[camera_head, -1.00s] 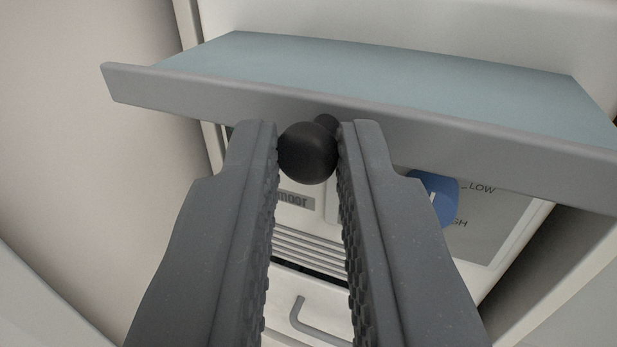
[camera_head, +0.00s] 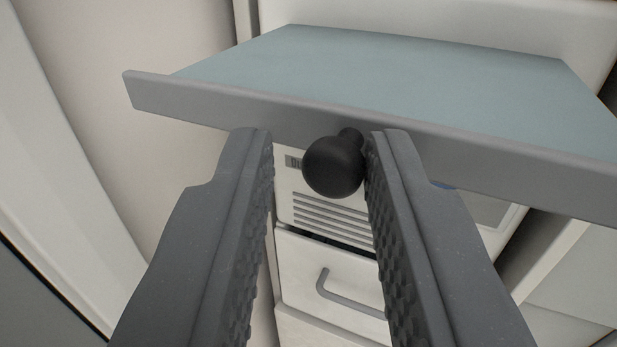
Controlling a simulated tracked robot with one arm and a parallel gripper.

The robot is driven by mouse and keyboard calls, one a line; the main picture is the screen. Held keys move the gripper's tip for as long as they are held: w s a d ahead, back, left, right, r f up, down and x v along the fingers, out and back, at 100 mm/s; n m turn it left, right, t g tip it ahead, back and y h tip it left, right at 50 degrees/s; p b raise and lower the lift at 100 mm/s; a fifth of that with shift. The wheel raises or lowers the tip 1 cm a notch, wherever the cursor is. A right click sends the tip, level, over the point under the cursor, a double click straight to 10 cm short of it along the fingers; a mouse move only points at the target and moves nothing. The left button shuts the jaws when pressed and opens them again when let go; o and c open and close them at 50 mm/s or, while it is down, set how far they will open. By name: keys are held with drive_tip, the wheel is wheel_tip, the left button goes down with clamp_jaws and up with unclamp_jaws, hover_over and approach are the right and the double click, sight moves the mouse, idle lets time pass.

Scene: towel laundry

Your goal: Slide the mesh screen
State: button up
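The mesh screen (camera_head: 400,85) is a flat blue-grey panel with a grey front edge. It sticks out of the white cabinet toward me. A round black knob (camera_head: 333,167) stands on its front edge. My gripper (camera_head: 315,140) is open, with one finger on each side of the knob. The right finger is close to the knob or touching it; I cannot tell which. A clear gap lies between the knob and the left finger.
Below the screen is a white front with vent slots (camera_head: 330,217) and a drawer with a grey handle (camera_head: 350,300). White cabinet walls stand on both sides. A blue dial is almost wholly hidden behind the right finger.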

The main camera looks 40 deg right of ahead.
drive_tip(key=p+v, duration=0.1)
drive_tip(key=v, duration=1.2)
drive_tip(key=shift+s+a+p, duration=0.25)
drive_tip(key=shift+a+p, duration=0.05)
